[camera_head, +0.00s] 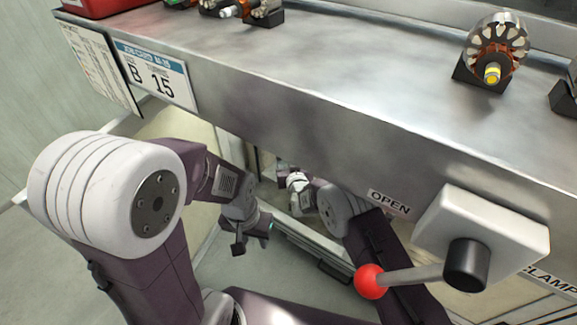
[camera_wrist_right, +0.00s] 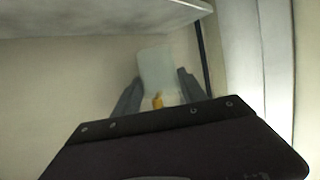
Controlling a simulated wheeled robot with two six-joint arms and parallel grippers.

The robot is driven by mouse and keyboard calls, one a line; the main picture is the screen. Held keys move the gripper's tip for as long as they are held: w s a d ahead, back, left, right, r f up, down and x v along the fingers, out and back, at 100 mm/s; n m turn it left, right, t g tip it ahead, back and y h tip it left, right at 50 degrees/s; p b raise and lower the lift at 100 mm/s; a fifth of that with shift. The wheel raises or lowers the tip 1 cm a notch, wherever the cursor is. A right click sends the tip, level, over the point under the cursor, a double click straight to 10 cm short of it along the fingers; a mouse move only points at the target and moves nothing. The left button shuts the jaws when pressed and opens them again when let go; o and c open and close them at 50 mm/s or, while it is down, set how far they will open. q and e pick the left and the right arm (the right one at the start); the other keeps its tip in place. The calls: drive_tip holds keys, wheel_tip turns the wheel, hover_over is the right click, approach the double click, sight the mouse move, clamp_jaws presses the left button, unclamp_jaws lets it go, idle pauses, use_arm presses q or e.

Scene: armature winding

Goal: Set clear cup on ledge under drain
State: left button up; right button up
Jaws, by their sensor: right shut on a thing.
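The clear cup (camera_wrist_right: 155,68) is a pale, translucent shape between the two grey fingers of my right gripper (camera_wrist_right: 157,92) in the right wrist view. That gripper is shut on it. A small yellow-orange piece shows at the cup's near end; I cannot tell whether it is inside the cup. In the head view my right arm reaches under the bench, and the cup cannot be made out there. My left gripper (camera_head: 252,236) hangs below the bench's front edge, with its fingers apart and nothing between them. I cannot identify the drain or the ledge with certainty.
A metal bench (camera_head: 300,90) overhangs both arms. A clamp lever with a red knob (camera_head: 369,281) sticks out from its front, close to my right arm. An armature (camera_head: 497,48) stands on top. In the wrist view, a pale slab edge (camera_wrist_right: 110,20) lies above the cup.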

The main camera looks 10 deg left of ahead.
drive_tip(key=shift+f+b, duration=1.45)
drive_tip(key=shift+f, duration=0.45)
drive_tip(key=shift+r, duration=0.25)
drive_tip(key=shift+f, duration=0.15)
drive_tip(key=o, duration=1)
drive_tip(key=shift+o, duration=0.2)
